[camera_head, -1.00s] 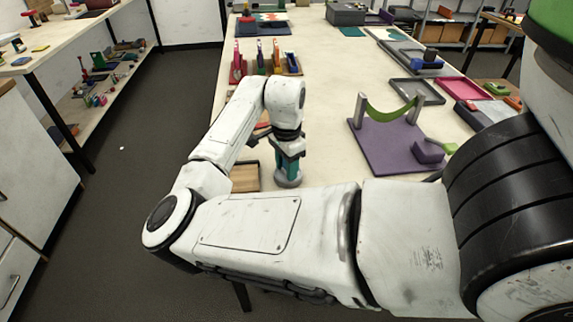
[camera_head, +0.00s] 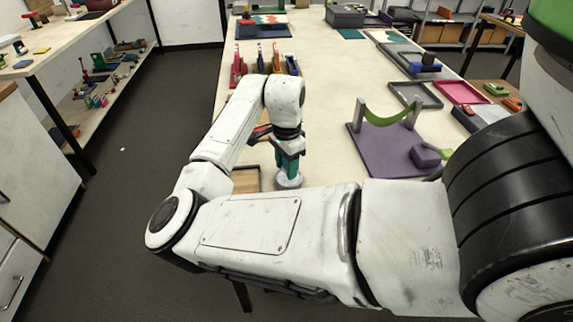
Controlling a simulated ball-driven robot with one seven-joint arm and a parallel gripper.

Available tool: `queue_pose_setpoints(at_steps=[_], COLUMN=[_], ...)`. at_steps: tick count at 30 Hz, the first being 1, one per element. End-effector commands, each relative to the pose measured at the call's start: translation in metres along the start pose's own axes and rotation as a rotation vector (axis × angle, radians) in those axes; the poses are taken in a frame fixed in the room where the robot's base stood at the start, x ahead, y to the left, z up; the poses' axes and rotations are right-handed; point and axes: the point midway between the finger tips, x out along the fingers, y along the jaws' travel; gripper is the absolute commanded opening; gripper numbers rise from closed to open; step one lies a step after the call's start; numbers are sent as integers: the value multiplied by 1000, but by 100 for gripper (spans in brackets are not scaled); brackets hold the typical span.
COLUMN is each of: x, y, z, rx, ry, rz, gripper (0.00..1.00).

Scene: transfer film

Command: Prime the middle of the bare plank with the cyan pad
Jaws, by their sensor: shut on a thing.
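My gripper (camera_head: 288,147) points down over the near part of the pale table. It is shut on the teal handle of the cyan pad (camera_head: 289,165), which stands upright below the jaws. A pale round foot (camera_head: 289,182) shows at its lower end, close to the tabletop; I cannot tell whether it touches. A brown wooden piece (camera_head: 245,180), perhaps the plank, shows left of the pad. My arm hides much of it, so its middle and any primer on it cannot be made out.
A rack with pink, orange and blue upright tools (camera_head: 263,62) stands beyond my gripper. A purple board (camera_head: 385,148) with a green sling between two posts stands to the right. A grey tray (camera_head: 415,95) and a pink tray (camera_head: 461,92) lie farther right. The table between is clear.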

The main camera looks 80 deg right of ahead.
Motion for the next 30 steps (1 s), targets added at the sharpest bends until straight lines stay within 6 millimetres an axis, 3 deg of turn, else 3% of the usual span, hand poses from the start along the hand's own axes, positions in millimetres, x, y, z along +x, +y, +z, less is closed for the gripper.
queue_pose_setpoints(at_steps=[16,30], x=[-44,-45], y=[0,0], z=[0,0], rx=[1,0], ry=[2,2], rz=[0,-1], gripper=[18,18])
